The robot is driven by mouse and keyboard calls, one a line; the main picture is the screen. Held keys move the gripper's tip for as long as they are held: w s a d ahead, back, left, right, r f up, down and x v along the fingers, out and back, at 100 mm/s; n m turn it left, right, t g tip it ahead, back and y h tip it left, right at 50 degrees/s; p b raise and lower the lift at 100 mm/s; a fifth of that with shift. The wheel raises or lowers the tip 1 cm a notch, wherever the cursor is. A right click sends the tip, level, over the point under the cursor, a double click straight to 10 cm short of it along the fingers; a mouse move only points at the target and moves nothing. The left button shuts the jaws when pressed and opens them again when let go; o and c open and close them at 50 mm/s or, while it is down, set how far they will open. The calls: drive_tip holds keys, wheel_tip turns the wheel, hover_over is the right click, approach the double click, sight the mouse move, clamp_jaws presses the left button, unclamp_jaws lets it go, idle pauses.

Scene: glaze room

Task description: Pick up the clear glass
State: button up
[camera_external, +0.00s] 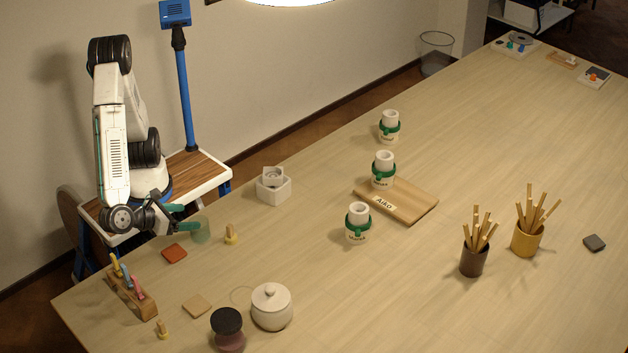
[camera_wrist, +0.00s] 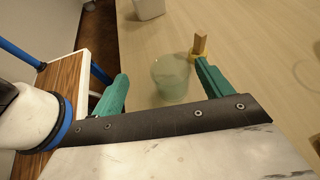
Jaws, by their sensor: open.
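The clear glass (camera_external: 202,233) is a faint, see-through greenish cup on the table near its left edge. In the wrist view the glass (camera_wrist: 171,78) shows between the two green fingers, nearer the right one. My gripper (camera_external: 188,217) is open and empty, with its fingertips just left of the glass in the external view. In the wrist view my gripper (camera_wrist: 161,74) has its fingers spread wide on either side of the glass. I cannot tell whether a finger touches it.
A small yellow holder with a wooden peg (camera_external: 231,234) stands close right of the glass. A red-brown tile (camera_external: 174,253) lies in front. A white block-shaped container (camera_external: 273,189) stands behind. A wooden rack of coloured tools (camera_external: 133,291) and a lidded jar (camera_external: 271,307) are nearer the camera.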

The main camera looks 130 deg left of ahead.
sight(207, 222)
drive_tip(key=shift+w+d+f+m+t+y, duration=0.3)
drive_tip(key=shift+w+d+f+m+t, duration=0.15)
drive_tip(key=shift+d+m, duration=0.1)
drive_tip(key=x, duration=0.7)
drive_tip(key=shift+a+f, duration=0.15)
drive_tip(key=shift+f, duration=0.2)
drive_tip(key=c, duration=1.2)
